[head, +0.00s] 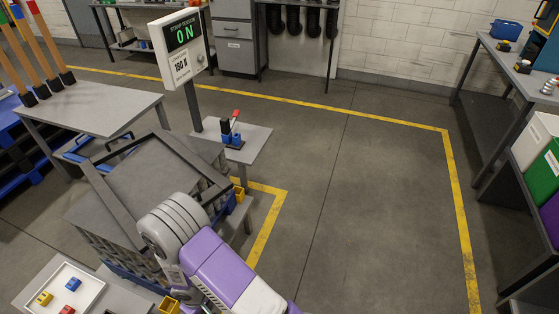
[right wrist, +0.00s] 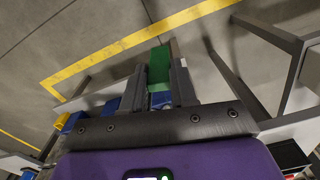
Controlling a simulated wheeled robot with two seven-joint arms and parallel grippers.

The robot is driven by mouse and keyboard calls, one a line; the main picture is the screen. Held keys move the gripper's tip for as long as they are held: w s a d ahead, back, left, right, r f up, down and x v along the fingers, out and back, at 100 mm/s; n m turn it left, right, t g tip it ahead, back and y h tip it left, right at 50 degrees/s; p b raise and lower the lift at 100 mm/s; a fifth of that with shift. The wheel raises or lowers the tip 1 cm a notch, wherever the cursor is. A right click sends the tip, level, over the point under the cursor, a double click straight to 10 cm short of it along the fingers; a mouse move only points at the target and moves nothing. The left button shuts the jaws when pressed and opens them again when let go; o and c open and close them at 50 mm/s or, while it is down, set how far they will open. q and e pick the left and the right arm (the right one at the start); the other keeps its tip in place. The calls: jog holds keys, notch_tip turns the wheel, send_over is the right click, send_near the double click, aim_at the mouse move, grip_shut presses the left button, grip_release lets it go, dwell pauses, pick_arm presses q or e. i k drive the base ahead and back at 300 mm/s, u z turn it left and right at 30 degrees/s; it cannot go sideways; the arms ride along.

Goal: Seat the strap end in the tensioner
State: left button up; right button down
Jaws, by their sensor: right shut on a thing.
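A tensioner (head: 231,137) with a blue and black body and a raised red-tipped lever stands on a small grey table right of the stacked grey load (head: 150,177). In the right wrist view, my right gripper (right wrist: 158,72) is shut on a green strap end (right wrist: 160,62), which sticks out past the fingertips. A blue part (right wrist: 161,98) shows between the fingers, nearer the palm. In the head view my purple right arm reaches over the load's front corner, and its gripper is hidden. The strap end is apart from anything I can identify as the tensioner. My left gripper is not in view.
A white tray (head: 85,284) with small coloured blocks is at lower left. A grey table (head: 95,103) stands behind the load. The floor (head: 350,190) to the right is clear, up to the side shelves.

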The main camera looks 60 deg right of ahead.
aim_at(235, 142)
jog(key=z, duration=2.6)
jog(key=i, duration=3.85)
jog(key=u, duration=3.65)
jog(key=i, duration=0.5)
jog(key=z, duration=0.1)
